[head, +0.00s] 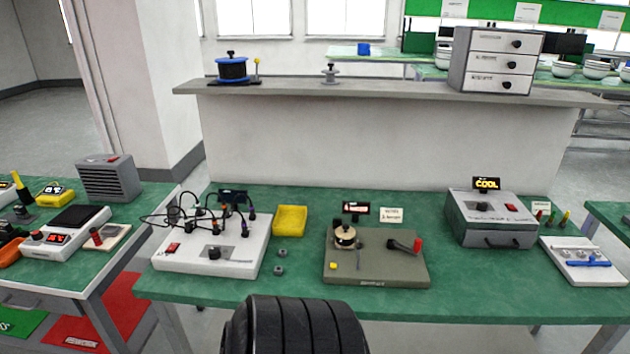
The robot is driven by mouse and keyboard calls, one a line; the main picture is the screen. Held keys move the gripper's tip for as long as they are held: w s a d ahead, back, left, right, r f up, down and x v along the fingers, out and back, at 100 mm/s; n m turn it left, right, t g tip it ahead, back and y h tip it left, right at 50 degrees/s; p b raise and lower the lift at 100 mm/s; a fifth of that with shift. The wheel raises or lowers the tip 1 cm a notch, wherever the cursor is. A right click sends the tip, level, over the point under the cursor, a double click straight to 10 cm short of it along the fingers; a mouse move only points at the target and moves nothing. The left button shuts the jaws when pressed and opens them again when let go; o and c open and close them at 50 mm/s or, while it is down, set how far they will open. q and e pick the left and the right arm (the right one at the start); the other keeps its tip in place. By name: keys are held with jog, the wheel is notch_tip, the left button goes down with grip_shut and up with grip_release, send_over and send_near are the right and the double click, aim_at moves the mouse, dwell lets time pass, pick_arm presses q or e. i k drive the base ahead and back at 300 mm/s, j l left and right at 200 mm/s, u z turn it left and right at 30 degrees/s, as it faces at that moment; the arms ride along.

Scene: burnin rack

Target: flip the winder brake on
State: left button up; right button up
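An olive base plate (376,269) lies on the middle of the green bench and looks like the winder, but its front label is too small to read. It carries a cream and black round part (345,236) at left, a small yellow button (333,266) at the front left, and a black lever with a red end (405,245) at right. The lever lies low, its red end to the right. Which part is the brake and whether it is on, I cannot tell. Neither gripper is in view.
A white box with cables (213,256), a yellow tray (290,220) and two small grey knobs stand left of the plate. A grey box (490,219) with a "COOL" display and a white tool tray (583,262) stand right. A raised shelf (400,95) runs behind, holding a blue spool (232,69).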

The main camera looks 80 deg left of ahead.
aim_at(358, 246)
jog(key=u, duration=2.05)
jog(key=l+u, duration=0.15)
jog(key=l+z, duration=0.1)
jog(key=l, duration=0.25)
jog(key=i+l+z, duration=0.1)
jog(key=l, duration=0.2)
